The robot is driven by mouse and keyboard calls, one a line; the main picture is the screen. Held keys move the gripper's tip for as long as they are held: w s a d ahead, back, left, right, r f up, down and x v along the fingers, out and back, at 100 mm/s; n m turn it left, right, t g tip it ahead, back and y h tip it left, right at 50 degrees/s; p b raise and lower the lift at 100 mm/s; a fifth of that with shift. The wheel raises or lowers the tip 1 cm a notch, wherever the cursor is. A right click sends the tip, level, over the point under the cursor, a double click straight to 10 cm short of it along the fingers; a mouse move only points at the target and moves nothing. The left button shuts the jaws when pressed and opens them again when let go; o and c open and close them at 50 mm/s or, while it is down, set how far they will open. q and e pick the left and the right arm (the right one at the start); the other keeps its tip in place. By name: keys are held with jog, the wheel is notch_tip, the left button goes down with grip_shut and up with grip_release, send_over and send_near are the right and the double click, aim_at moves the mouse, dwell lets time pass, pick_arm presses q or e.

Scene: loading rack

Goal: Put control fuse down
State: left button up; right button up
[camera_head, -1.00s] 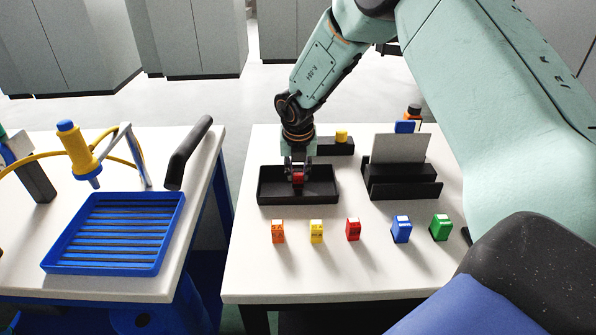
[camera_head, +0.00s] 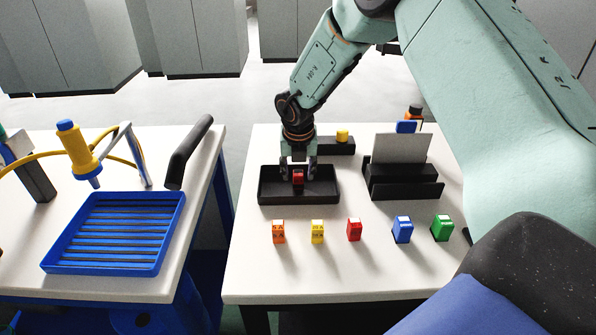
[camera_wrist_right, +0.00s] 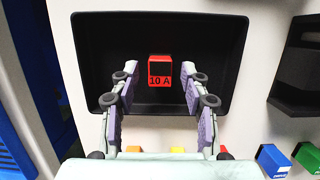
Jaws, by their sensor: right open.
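The control fuse is a red block (camera_head: 298,178) in the black tray (camera_head: 327,196). In the right wrist view the red fuse (camera_wrist_right: 160,80) shows a "10 A" label and a dark top face, and it stands near the middle of the tray floor (camera_wrist_right: 215,50). My right gripper (camera_head: 298,172) is open over the tray. Its two fingers stand on either side of the fuse with clear gaps, as the right wrist view shows (camera_wrist_right: 159,88). My left gripper is not in view.
A row of orange (camera_head: 278,232), yellow (camera_head: 317,232), red (camera_head: 354,229), blue (camera_head: 402,230) and green (camera_head: 442,228) fuses stands in front of the tray. A black holder with a grey card (camera_head: 398,149) is to the right. A blue slatted tray (camera_head: 118,232) is on the left table.

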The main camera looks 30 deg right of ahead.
jog(key=v, duration=1.2)
jog(key=shift+p, duration=0.4)
dwell(0.6)
